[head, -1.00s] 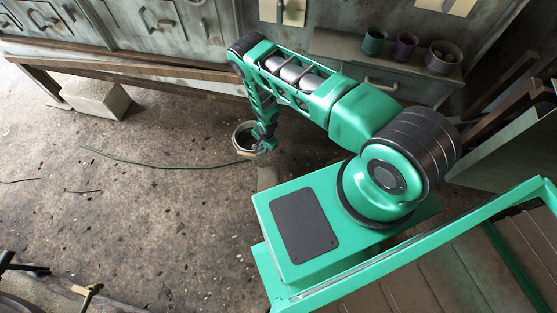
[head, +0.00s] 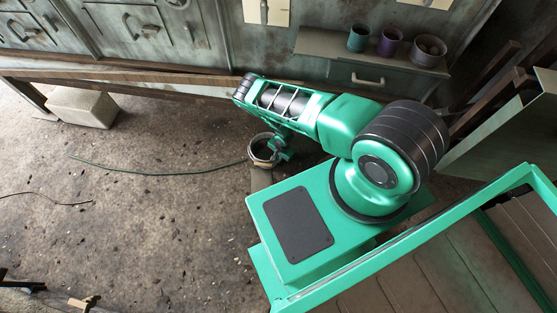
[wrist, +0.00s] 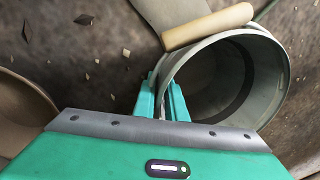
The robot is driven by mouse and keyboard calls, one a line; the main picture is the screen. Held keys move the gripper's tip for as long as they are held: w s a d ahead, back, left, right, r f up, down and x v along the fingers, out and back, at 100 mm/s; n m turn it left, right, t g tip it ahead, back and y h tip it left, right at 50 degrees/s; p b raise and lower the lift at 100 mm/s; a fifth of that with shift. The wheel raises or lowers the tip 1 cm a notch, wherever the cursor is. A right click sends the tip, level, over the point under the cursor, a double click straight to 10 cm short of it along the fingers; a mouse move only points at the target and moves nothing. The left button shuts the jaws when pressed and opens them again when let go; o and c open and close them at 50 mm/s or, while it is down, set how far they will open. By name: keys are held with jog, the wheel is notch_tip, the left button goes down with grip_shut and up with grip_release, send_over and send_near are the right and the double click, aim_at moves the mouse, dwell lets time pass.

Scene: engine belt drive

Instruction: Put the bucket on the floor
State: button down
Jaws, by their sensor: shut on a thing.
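The bucket (head: 265,149) is a grey round pail with a dark inside and a pale handle grip, seen beside my base in the head view. In the wrist view the bucket (wrist: 270,95) fills the right of centre, with its wooden handle grip (wrist: 207,27) lying along the rim's far side. My gripper (wrist: 164,98) is shut on the bucket's rim wall, one finger on each side. In the head view my gripper (head: 279,147) is at the bucket's right edge. I cannot tell whether the bucket's bottom touches the floor.
The concrete floor (head: 150,210) is open to the left, with a thin green cable (head: 160,171) across it. A pale block (head: 83,107) lies by the cabinets. Several cups stand on a shelf (head: 320,43). A brown round rim (wrist: 20,110) shows at the wrist view's left.

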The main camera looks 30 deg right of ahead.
jog(key=shift+f, duration=0.8)
jog(key=c, duration=1.8)
grip_release()
notch_tip(320, 180, up, 12)
jog(key=s, duration=0.1)
jog(key=shift+s+d, duration=0.15)
jog(key=shift+d, duration=0.25)
